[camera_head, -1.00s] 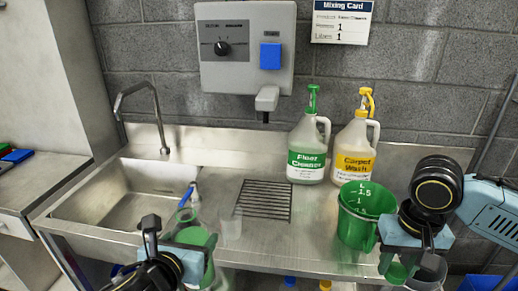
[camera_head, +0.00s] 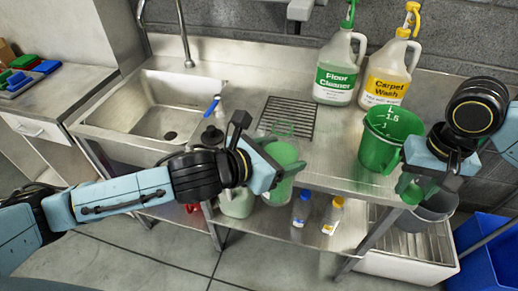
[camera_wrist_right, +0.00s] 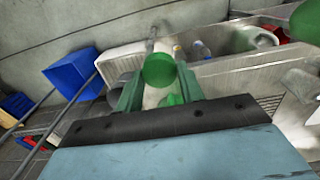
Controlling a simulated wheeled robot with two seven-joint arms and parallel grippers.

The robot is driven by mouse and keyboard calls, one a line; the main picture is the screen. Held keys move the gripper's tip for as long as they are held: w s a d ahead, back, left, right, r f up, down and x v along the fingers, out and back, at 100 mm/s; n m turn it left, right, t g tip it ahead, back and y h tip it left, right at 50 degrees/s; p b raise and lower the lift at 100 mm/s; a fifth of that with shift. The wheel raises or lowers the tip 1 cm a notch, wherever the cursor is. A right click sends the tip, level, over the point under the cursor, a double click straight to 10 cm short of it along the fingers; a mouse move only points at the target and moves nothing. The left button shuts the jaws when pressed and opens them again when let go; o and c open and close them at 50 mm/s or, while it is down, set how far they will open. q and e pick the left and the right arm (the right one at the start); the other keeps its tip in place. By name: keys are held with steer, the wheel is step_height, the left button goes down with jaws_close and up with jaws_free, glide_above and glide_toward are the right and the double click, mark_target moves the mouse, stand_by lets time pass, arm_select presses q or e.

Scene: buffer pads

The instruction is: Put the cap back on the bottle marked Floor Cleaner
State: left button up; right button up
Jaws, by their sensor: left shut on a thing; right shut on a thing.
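The bottle marked Floor Cleaner (camera_head: 337,78) is a pale jug with a green label, upright on the counter by the back wall. A green pump-like top (camera_head: 349,17) stands on it. My left gripper (camera_head: 277,166) is shut on a green, cup-like thing (camera_head: 287,154) over the counter's front edge, well apart from the bottle. My right gripper (camera_head: 416,180) is shut on a small green thing (camera_head: 408,188) in front of the green bucket. The right wrist view shows a round green face (camera_wrist_right: 158,70) between the fingers. I cannot tell whether it is a cap.
The Carpet Wash jug (camera_head: 388,75) stands right of the bottle. The green measuring bucket (camera_head: 382,145) stands nearer me. A drain grille (camera_head: 288,117) and sink (camera_head: 165,105) lie left. Small bottles (camera_head: 302,208) stand below the counter. A blue bin (camera_head: 485,250) is at right.

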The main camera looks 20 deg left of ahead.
arm_select(q)
steer(key=shift+d+r+m+h, duration=0.15)
steer(key=shift+d+m+h, duration=0.3)
steer(key=shift+d, duration=0.3)
steer(key=shift+g, duration=0.3)
arm_select(e)
steer(key=w+a+r, duration=0.4)
steer(key=a+r, duration=0.5)
steer(key=a, duration=0.4)
step_height(320, 180, up, 10)
steer(key=n, duration=0.1)
glide_above(291, 121)
steer(key=shift+w+r, duration=0.1)
steer(key=shift+f, duration=2)
steer(key=shift+f, duration=0.85)
